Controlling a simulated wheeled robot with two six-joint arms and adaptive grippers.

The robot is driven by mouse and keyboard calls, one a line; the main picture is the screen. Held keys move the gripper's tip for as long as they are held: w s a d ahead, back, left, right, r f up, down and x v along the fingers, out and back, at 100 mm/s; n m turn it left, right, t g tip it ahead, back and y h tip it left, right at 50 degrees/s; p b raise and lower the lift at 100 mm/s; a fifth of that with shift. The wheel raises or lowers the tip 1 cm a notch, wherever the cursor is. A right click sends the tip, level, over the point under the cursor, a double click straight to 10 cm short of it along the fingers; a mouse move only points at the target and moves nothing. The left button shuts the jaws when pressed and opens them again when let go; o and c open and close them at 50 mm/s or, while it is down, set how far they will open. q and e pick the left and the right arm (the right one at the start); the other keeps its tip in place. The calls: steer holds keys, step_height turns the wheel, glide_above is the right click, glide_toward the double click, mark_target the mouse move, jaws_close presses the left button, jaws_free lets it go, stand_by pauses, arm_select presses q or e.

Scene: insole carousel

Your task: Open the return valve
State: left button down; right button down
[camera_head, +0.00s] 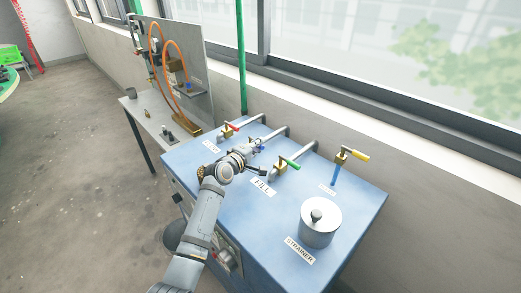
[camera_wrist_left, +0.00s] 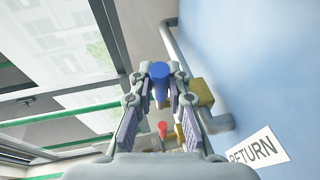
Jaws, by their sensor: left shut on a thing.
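The return valve has a blue handle (camera_wrist_left: 159,82) and a brass body (camera_wrist_left: 201,92) on a grey pipe. The RETURN label (camera_wrist_left: 258,149) lies beside it on the blue top in the left wrist view. My left gripper (camera_head: 257,147) reaches over the blue cabinet top (camera_head: 200,175) to this valve. In the left wrist view the gripper (camera_wrist_left: 160,87) has its two fingertips on either side of the blue handle and is shut on it. In the head view the gripper hides most of the valve. My right gripper is not in view.
A red-handled valve (camera_head: 229,129) stands to the left and a green-handled valve (camera_head: 285,163) close to the right. A yellow-handled valve (camera_head: 350,154) and a lidded metal strainer (camera_head: 320,225) stand farther right. A side bench (camera_head: 150,118) with orange hoses is at the back left.

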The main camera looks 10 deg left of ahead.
arm_select(q)
steer(key=m+h+b, duration=0.1)
steer(key=h+b, duration=0.1)
steer(key=a+m+g+h+b, duration=0.1)
steer(key=b, duration=0.1)
steer(key=shift+s+f+m, duration=0.3)
steer(key=shift+s+f, duration=0.05)
steer(key=shift+r+g+h, duration=0.15)
steer(key=shift+g+h, duration=0.15)
steer(key=shift+s+r, duration=0.1)
steer(key=shift+r, duration=0.1)
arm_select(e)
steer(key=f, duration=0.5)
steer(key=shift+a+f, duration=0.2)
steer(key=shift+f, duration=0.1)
arm_select(q)
steer(key=c, duration=1.3)
jaws_free()
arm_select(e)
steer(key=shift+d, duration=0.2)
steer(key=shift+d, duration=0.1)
arm_select(q)
steer(key=v, duration=0.7)
steer(key=shift+s+a, duration=0.1)
steer(key=shift+s, duration=0.05)
